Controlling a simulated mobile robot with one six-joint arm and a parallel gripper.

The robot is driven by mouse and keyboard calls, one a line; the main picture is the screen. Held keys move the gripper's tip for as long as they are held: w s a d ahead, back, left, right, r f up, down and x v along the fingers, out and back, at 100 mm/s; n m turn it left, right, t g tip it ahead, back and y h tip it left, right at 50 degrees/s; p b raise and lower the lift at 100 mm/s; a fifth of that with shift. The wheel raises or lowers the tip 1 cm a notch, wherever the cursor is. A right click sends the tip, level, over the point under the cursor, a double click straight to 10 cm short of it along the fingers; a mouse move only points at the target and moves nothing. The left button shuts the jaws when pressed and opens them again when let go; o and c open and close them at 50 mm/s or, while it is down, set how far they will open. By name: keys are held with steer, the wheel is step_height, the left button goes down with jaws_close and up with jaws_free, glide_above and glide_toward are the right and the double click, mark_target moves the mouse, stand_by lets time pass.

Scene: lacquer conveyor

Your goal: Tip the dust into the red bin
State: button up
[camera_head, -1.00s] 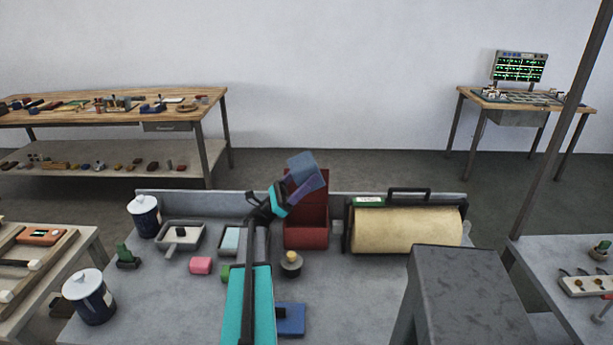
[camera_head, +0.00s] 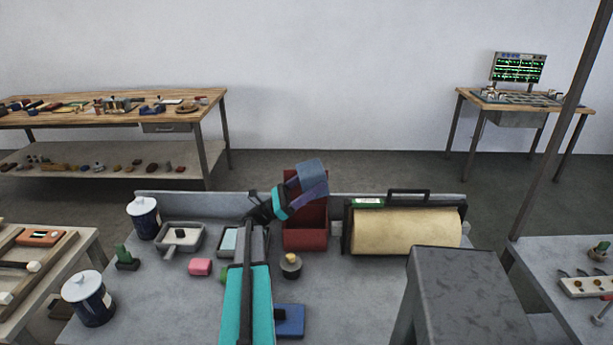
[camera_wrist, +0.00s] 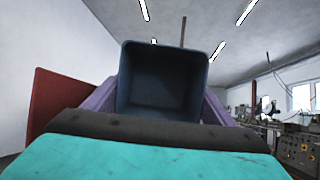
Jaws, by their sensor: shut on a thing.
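The red bin (camera_head: 305,238) stands at the back of the grey bench, with a tall red back panel. My gripper (camera_head: 309,192) is above it, its purple fingers shut on a small blue-grey square cup (camera_head: 311,170). The cup is held tilted over the bin's back part. In the wrist view the cup (camera_wrist: 162,82) sits between the purple fingers (camera_wrist: 158,108), its dark inside facing the camera. No dust can be made out in the cup. The bin's red panel (camera_wrist: 62,100) shows at left there. The inside of the bin is mostly hidden.
A cream roller (camera_head: 405,230) in a black frame stands right of the bin. A grey dustpan-like tray (camera_head: 195,238) and a grey tray with a pale block (camera_head: 229,240) are at left. A dark round pot (camera_head: 291,267) is in front. White-lidded blue tins (camera_head: 144,217) stand at left.

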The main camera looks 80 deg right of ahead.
mark_target(298, 170)
steer(key=shift+s+f+t+p, duration=0.1)
steer(key=shift+s+t+p, duration=0.2)
steer(key=shift+p, duration=0.1)
steer(key=shift+w+t+p, duration=0.1)
steer(key=shift+t+p, duration=0.2)
steer(key=shift+p, duration=0.2)
steer(key=w+r+t+p, duration=0.1)
steer(key=w+r+t, duration=0.1)
steer(key=shift+w+a+r+p, duration=0.2)
steer(key=shift+w+r+p, duration=0.05)
steer(key=shift+w+p, duration=0.1)
steer(key=shift+f, duration=0.1)
steer(key=shift+r+t+y+p, duration=0.2)
steer(key=shift+t+y+p, duration=0.15)
steer(key=shift+t, duration=0.15)
steer(key=shift+t+y+p, duration=0.45)
steer(key=shift+t+p, duration=0.3)
steer(key=shift+t, duration=0.55)
steer(key=shift+t+y+p, duration=0.7)
steer(key=shift+t+p, duration=0.05)
steer(key=shift+t, duration=1.15)
steer(key=shift+w+r+t+p, duration=0.1)
steer(key=shift+r+t+p, duration=0.15)
steer(key=shift+t+p, duration=0.7)
